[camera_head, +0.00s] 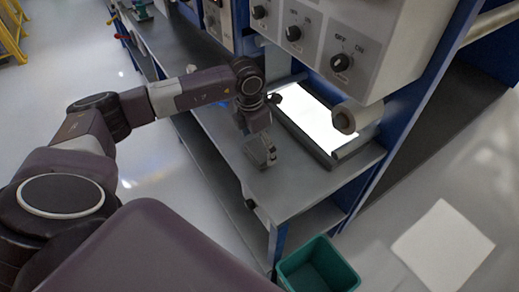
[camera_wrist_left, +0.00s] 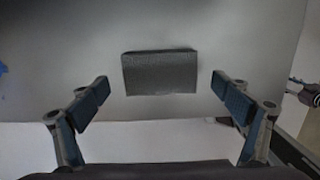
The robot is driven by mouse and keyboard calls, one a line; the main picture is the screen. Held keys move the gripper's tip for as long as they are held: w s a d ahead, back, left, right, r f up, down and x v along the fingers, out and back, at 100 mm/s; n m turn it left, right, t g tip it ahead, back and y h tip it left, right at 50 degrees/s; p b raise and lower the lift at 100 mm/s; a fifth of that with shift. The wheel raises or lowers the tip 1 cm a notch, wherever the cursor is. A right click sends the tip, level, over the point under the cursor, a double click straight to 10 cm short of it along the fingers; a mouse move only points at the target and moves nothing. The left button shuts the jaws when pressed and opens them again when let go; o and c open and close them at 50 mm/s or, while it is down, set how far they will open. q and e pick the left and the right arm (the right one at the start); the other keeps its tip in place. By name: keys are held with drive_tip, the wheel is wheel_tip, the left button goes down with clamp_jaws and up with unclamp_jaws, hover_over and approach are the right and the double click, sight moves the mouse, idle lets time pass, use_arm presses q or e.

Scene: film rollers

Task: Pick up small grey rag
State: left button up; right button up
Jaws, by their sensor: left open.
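The small grey rag (camera_wrist_left: 160,72) lies flat on the grey table in the left wrist view, as a dark grey rectangle. My left gripper (camera_wrist_left: 158,98) is open, with one finger to each side of the rag and a gap on both sides. The rag is not held. In the head view my left gripper (camera_head: 262,152) hangs over the front part of the table, and I cannot make out the rag apart from the gripper there. My right gripper is not in view.
The grey table (camera_head: 310,190) carries a bright light panel (camera_head: 318,118) with a roller beside it. A machine with black knobs (camera_head: 340,62) overhangs the back. A green bin (camera_head: 318,268) stands on the floor below the table's near end.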

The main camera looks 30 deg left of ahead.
sight(259, 150)
use_arm(q)
drive_tip(key=shift+w+f, duration=0.15)
drive_tip(key=shift+f, duration=0.6)
drive_tip(key=c, duration=0.9)
drive_tip(key=shift+c, duration=1.3)
drive_tip(key=shift+r, duration=0.1)
drive_tip(key=shift+r, duration=0.5)
wheel_tip(259, 150, up, 19)
drive_tip(key=b, duration=0.3)
